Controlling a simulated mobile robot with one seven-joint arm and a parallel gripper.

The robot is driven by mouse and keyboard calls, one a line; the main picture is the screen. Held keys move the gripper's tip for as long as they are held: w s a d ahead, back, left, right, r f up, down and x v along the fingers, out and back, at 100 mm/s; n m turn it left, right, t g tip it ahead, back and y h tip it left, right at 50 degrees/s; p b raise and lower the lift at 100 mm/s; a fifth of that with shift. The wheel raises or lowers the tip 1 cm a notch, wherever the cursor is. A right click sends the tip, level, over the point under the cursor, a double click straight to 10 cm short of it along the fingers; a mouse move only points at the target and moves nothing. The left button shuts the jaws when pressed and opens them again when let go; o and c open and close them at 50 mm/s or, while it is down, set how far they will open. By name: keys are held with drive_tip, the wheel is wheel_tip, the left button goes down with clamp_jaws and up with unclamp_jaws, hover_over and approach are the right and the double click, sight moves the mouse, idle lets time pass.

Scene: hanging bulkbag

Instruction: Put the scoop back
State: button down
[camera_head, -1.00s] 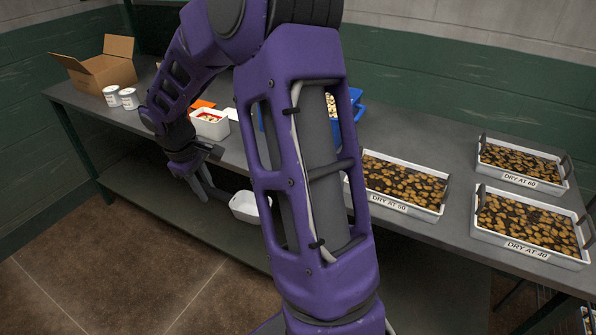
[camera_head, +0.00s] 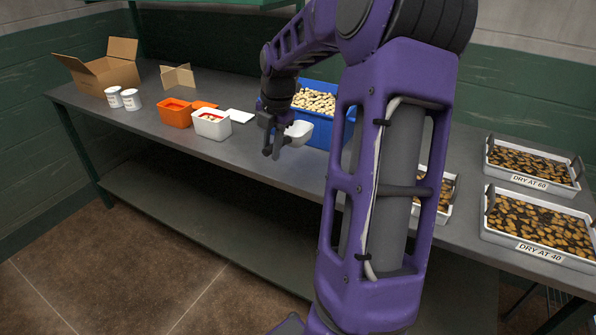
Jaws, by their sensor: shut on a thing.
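A white scoop (camera_head: 299,131) is held in my gripper (camera_head: 273,147), in front of the blue bin. The gripper is shut on it at its left side, and the handle is mostly hidden by the fingers. The scoop's bowl is to the right of the fingers, and it looks raised above the table. The blue bin (camera_head: 317,131) behind it is filled with pale pieces, like nuts or beans. My arm covers the right part of the bin.
An orange tub (camera_head: 174,117) and a white tub (camera_head: 211,133) with red contents stand left of my gripper. Two white cans (camera_head: 130,98) and an open cardboard box (camera_head: 103,75) stand further left. Labelled trays (camera_head: 538,225) fill the right. The table's front edge is clear.

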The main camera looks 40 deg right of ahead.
drive_tip(key=shift+s+d+n, duration=0.15)
drive_tip(key=shift+d+n, duration=0.25)
drive_tip(key=shift+d, duration=0.05)
drive_tip(key=x, duration=0.3)
drive_tip(key=s+b+x, duration=0.1)
drive_tip(key=x, duration=0.2)
drive_tip(key=s+b+x, duration=0.1)
drive_tip(key=x, duration=0.2)
drive_tip(key=shift+d+f, duration=0.2)
drive_tip(key=shift+f, duration=0.25)
drive_tip(key=c, duration=0.7)
unclamp_jaws()
drive_tip(key=shift+f, duration=0.15)
drive_tip(key=p+v, duration=0.2)
drive_tip(key=v, duration=1)
drive_tip(key=shift+w, duration=0.15)
